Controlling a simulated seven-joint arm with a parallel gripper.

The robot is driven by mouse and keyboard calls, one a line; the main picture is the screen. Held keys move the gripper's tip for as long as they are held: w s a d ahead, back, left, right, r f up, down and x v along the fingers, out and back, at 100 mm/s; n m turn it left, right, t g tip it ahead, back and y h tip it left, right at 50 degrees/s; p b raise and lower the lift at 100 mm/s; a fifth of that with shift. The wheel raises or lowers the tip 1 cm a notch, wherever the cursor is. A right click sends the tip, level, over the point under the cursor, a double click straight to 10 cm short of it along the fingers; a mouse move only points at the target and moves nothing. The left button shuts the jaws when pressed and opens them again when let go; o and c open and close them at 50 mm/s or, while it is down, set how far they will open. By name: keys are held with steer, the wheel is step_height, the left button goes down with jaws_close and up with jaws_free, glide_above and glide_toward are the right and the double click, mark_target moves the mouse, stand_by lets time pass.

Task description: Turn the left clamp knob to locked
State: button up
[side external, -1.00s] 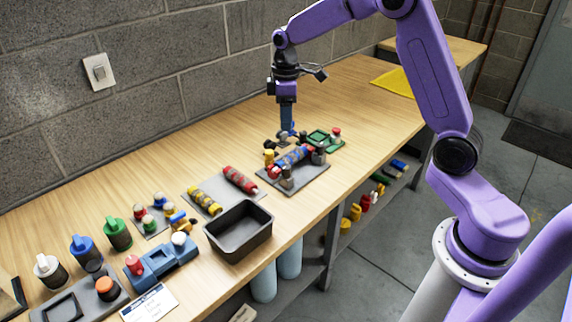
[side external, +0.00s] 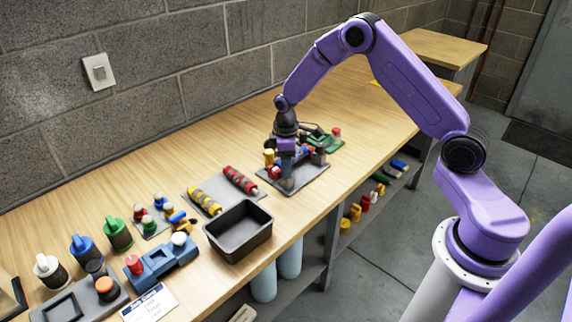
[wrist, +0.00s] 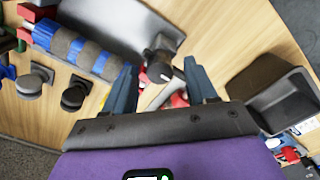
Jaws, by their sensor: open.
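In the side view, my gripper (side external: 287,182) points down over the near left part of a grey fixture plate (side external: 312,183), hiding the knob there. A blue and grey roller lies on this fixture, partly hidden behind my gripper; it shows in the wrist view (wrist: 76,48). In the wrist view, my gripper (wrist: 160,76) is open, its two blue fingers on either side of a dark knob (wrist: 160,66) with a pale bar beside it. I cannot tell whether the fingers touch the knob.
A black bin (side external: 239,232) stands left of the fixture, and in the wrist view at right (wrist: 280,98). A grey pad with yellow and red rollers (side external: 222,192) lies beyond it. A green fixture (side external: 327,141) is behind. Bottles and a blue fixture (side external: 162,262) fill the near left.

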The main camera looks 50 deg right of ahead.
steer(key=shift+f, duration=0.4)
steer(key=shift+c, duration=0.3)
steer(key=c, duration=1)
